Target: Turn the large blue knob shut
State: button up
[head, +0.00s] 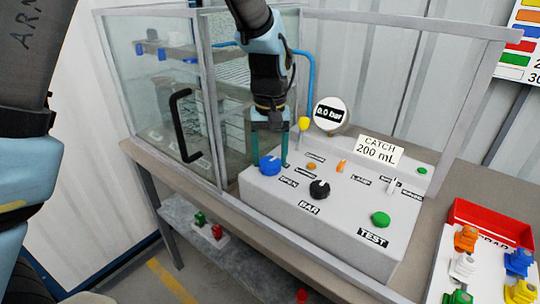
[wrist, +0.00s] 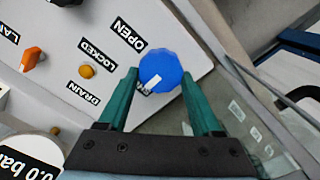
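The large blue knob (head: 269,164) sits at the left end of the sloped white panel. It also shows in the wrist view (wrist: 163,66), with a white mark on its face slanting toward the lower left. The OPEN label (wrist: 126,36) is beside it, and another label below is mostly hidden by the knob. My gripper (head: 270,158) points down at the knob with its two teal fingers on either side. In the wrist view my gripper (wrist: 160,74) is open, with the fingertips close beside the knob's edges. I cannot tell whether they touch it.
A black knob (head: 319,189), a green TEST button (head: 380,219) and an orange lever (head: 341,165) are on the same panel. The gauge (head: 330,113) reads 0.0 bar. A glass door with a black handle (head: 185,125) stands left. A red tray (head: 491,222) is at right.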

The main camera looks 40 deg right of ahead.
aim_at(270, 160)
jog(key=o, duration=0.5)
jog(key=shift+c, duration=0.2)
notch_tip(270, 160, up, 11)
jog(key=b, duration=0.2)
jog(key=shift+f, duration=0.1)
dwell(0.4)
